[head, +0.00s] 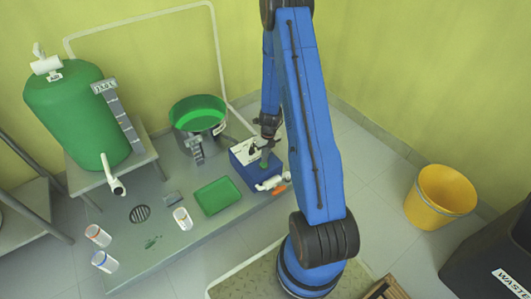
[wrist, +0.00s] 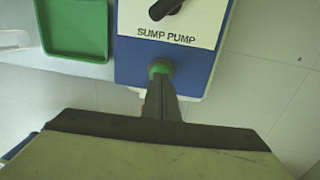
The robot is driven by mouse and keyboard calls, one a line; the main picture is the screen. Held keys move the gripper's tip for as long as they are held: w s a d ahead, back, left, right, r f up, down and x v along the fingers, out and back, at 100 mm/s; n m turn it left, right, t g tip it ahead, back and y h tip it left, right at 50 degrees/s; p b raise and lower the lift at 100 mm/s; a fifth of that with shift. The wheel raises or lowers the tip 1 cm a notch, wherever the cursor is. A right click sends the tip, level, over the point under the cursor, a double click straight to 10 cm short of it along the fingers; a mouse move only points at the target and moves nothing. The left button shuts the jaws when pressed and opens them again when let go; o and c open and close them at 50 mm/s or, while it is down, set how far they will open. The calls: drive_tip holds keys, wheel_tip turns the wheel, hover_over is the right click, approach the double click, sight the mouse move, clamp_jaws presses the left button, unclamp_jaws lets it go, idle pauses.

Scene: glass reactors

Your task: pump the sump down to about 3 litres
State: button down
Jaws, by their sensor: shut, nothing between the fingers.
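The sump pump box (head: 245,176) is blue with a white top panel lettered "SUMP PUMP". In the wrist view the panel (wrist: 165,34) carries a black knob (wrist: 166,8) at the top edge. A green round button (wrist: 160,66) sits on the blue part below the panel. My gripper (wrist: 161,80) is shut and empty, its fingertips right at the button; I cannot tell whether they press it. In the head view my gripper (head: 265,153) is over the box. The sump (head: 199,118), a round green-rimmed vessel, stands behind it with a grey scale (head: 196,150); the level is unreadable.
A green tank (head: 70,112) with a white tap (head: 112,178) stands on a bench at left. A green tray (head: 217,195), a floor drain (head: 139,214) and several white-bodied jars (head: 183,218) are on the grey platform. A yellow bucket (head: 440,200) and a black waste bin (head: 495,255) stand at right.

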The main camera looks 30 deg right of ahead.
drive_tip(key=shift+f, duration=0.55)
drive_tip(key=shift+a, duration=0.1)
drive_tip(key=shift+s+f, duration=0.1)
drive_tip(key=shift+f, duration=0.95)
drive_tip(key=shift+a, duration=0.15)
idle(2.3)
